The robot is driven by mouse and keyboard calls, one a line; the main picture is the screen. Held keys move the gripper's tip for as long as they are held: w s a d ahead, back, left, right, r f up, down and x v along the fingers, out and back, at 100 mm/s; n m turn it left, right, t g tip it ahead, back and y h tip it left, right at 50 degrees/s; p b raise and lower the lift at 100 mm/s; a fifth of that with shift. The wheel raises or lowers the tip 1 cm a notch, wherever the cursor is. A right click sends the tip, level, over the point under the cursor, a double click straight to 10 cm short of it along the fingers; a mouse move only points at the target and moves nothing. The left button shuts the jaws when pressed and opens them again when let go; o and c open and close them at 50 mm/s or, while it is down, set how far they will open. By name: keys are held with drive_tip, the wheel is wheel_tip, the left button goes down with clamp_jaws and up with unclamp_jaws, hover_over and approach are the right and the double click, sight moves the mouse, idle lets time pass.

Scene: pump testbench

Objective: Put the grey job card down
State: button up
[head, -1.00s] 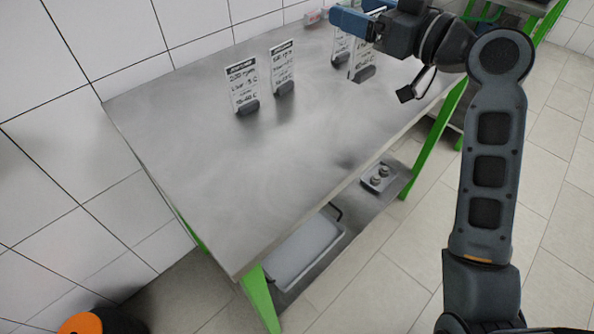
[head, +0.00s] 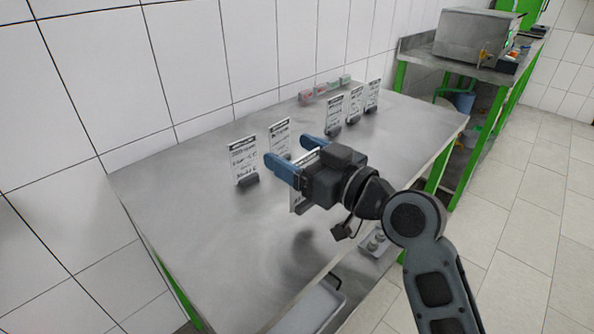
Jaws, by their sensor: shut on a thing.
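My gripper (head: 288,152) has blue fingers and is above the middle of the steel table (head: 215,245). It is shut on a white card with dark print, which I take as the grey job card (head: 297,203). Parts of the card show above and below the gripper body, which hides the rest. I cannot tell the card's grey part or whether its lower edge touches the table. A shadow lies on the table below the gripper.
Two standing cards (head: 243,160) (head: 279,137) are just left of and behind my gripper. Three more (head: 334,112) (head: 355,102) (head: 372,94) stand at the back right. Small red and green items (head: 320,89) line the wall. The table's left front is clear.

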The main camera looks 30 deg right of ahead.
drive_tip(key=shift+f, duration=1.95)
drive_tip(key=shift+f, duration=0.1)
drive_tip(key=shift+f+b, duration=0.15)
drive_tip(key=shift+b, duration=0.25)
drive_tip(key=o, duration=1.3)
drive_tip(key=shift+c, duration=0.2)
drive_tip(key=b+v, duration=0.2)
drive_tip(key=v, duration=1)
drive_tip(key=shift+r, duration=0.3)
